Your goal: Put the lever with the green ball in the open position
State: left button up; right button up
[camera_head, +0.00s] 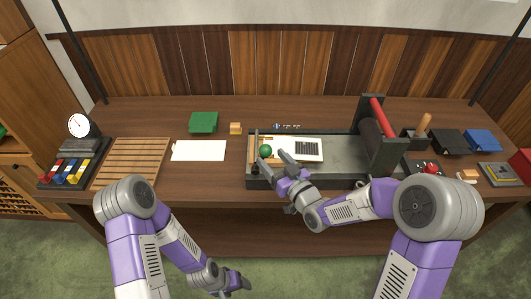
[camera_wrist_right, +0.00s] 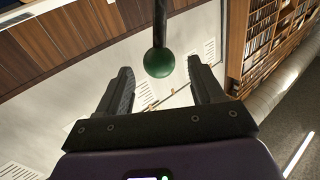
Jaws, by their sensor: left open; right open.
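The green ball (camera_head: 265,150) sits at the left end of the dark press bed in the head view. In the right wrist view, the green ball (camera_wrist_right: 158,62) is on the end of a dark lever rod (camera_wrist_right: 159,22). My right gripper (camera_head: 279,161) is open just right of the ball; in its wrist view the ball appears between the two fingertips, with gaps on both sides. The rod is hard to make out in the head view. My left gripper (camera_head: 242,286) is open and empty, low in front of the table.
A slatted wooden rack (camera_head: 130,163), white sheet (camera_head: 199,151) and green block (camera_head: 203,122) lie to the left. Tools and coloured pads crowd the right end.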

aim_at(265, 152)
jog(key=shift+x, duration=2.35)
jog(key=shift+f, duration=0.1)
jog(key=shift+c, duration=0.2)
grip_shut()
